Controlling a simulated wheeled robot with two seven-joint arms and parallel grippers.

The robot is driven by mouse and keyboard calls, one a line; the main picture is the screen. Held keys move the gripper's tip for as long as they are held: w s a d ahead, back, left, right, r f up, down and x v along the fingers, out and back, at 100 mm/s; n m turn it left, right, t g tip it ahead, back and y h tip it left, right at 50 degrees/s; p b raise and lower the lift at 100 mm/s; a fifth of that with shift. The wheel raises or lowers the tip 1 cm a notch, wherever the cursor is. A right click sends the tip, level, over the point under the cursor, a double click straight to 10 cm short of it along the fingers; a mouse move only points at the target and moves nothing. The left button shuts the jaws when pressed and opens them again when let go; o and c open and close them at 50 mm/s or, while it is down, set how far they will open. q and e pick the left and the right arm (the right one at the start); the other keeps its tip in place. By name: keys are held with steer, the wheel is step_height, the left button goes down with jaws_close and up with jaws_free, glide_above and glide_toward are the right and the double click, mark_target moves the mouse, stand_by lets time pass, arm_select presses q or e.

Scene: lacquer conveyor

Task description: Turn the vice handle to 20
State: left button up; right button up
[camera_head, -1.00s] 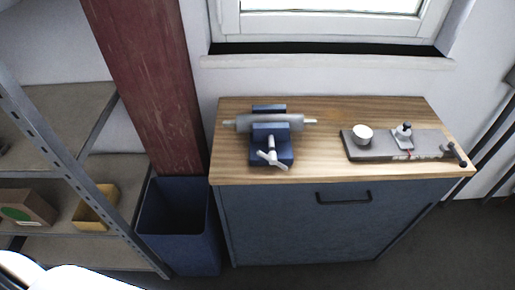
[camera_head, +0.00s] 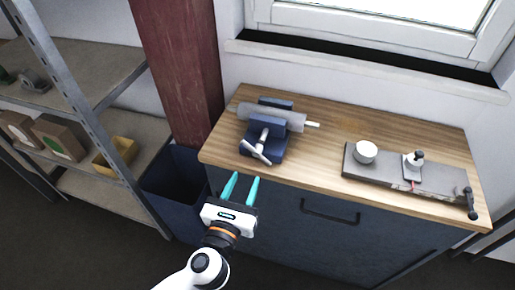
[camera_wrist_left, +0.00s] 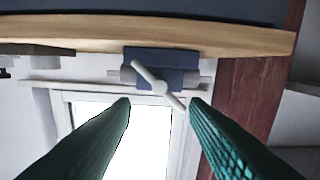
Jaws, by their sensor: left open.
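A blue vice (camera_head: 266,137) stands on the left part of the wooden bench top, with a grey cylinder (camera_head: 272,117) lying across it. Its light grey handle (camera_head: 256,152) is on the front face and sits at a slant. My left gripper (camera_head: 242,178) has teal fingers and is in front of the bench, short of the handle and apart from it. It is open and empty. In the left wrist view the handle (camera_wrist_left: 158,86) shows ahead between the two fingers, with the vice (camera_wrist_left: 162,62) behind it. My right gripper is not in view.
The wooden bench top (camera_head: 330,128) also carries a grey plate (camera_head: 385,178) with a white round part and small fittings at the right. A blue bin (camera_head: 175,195) and a metal shelf (camera_head: 95,130) stand to the left. The bench middle is clear.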

mark_target(256, 155)
arm_select(q)
steer(key=x, duration=1.1)
steer(key=shift+w+d+p, duration=0.1)
steer(key=shift+p, duration=0.3)
